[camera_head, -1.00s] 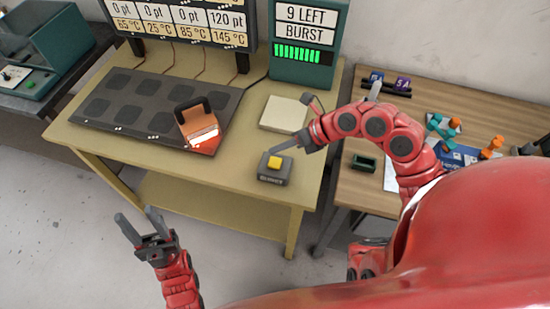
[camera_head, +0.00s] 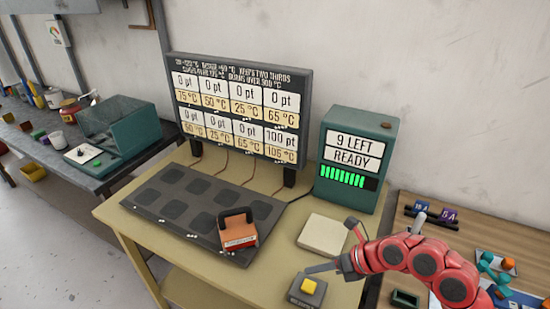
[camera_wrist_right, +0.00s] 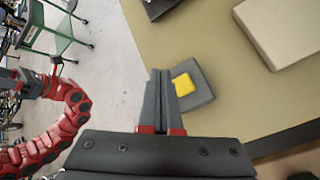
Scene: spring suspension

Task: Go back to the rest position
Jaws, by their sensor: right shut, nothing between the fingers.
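My right gripper (camera_head: 322,268) is shut and empty, just above and beside the yellow button (camera_head: 309,286) on its dark box (camera_head: 300,292). In the right wrist view its two fingers (camera_wrist_right: 159,85) lie together, with the yellow button (camera_wrist_right: 183,82) right beside the tips. I cannot tell whether the tips touch the box. My left gripper is not in the head view. A red arm at the left of the right wrist view (camera_wrist_right: 70,110) is mine; its gripper's jaws are not clear there.
An orange block with a dark handle (camera_head: 238,232) sits on the dark pad plate (camera_head: 180,200). A pale square pad (camera_head: 323,235) lies near my right gripper. The teal box (camera_head: 355,150) reads "9 LEFT READY". A score board (camera_head: 240,105) stands behind. A wooden table (camera_head: 480,225) adjoins at right.

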